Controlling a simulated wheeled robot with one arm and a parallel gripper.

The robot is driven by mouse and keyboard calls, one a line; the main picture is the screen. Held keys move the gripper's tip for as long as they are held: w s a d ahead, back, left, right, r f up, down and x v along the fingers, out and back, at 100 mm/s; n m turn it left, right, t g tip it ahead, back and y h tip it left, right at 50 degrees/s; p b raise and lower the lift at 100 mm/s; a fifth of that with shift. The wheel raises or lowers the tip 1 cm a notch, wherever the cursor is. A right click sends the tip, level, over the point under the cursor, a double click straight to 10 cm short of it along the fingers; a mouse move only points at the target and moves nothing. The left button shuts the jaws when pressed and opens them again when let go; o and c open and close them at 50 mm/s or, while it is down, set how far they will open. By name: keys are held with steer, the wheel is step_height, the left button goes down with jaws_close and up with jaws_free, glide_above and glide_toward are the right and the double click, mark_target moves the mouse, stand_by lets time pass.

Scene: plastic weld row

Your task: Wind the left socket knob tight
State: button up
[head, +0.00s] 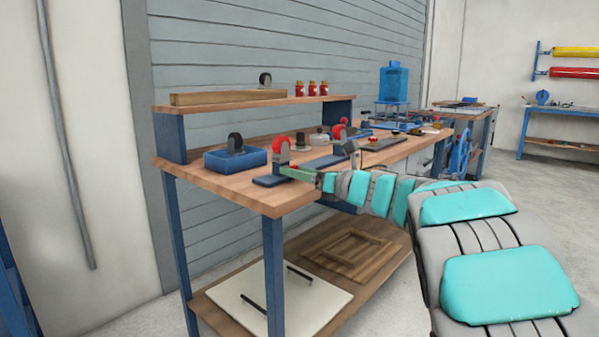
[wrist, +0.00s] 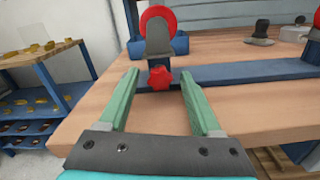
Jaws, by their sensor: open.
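The red lobed knob (wrist: 160,78) sits low on the front of a grey upright bracket (wrist: 158,42) in the wrist view. A red wheel (wrist: 158,18) tops the bracket, and it also shows in the head view (head: 281,144). The bracket stands at the left end of a dark blue base bar (wrist: 255,74). My gripper (wrist: 159,77) is open, its green fingers on either side of the knob in the picture, with gaps showing. I cannot tell whether the fingertips reach past it. In the head view my gripper (head: 288,170) is at this bracket, and the knob cannot be made out.
A second red-wheeled post (head: 337,132) stands farther right on the wooden bench (head: 228,186). A blue tray (head: 222,160) sits behind the bracket, left of it in the head view. Grey round parts (head: 319,138) stand behind the bar. Bare bench top lies in front.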

jaws_close()
stand_by(0.5)
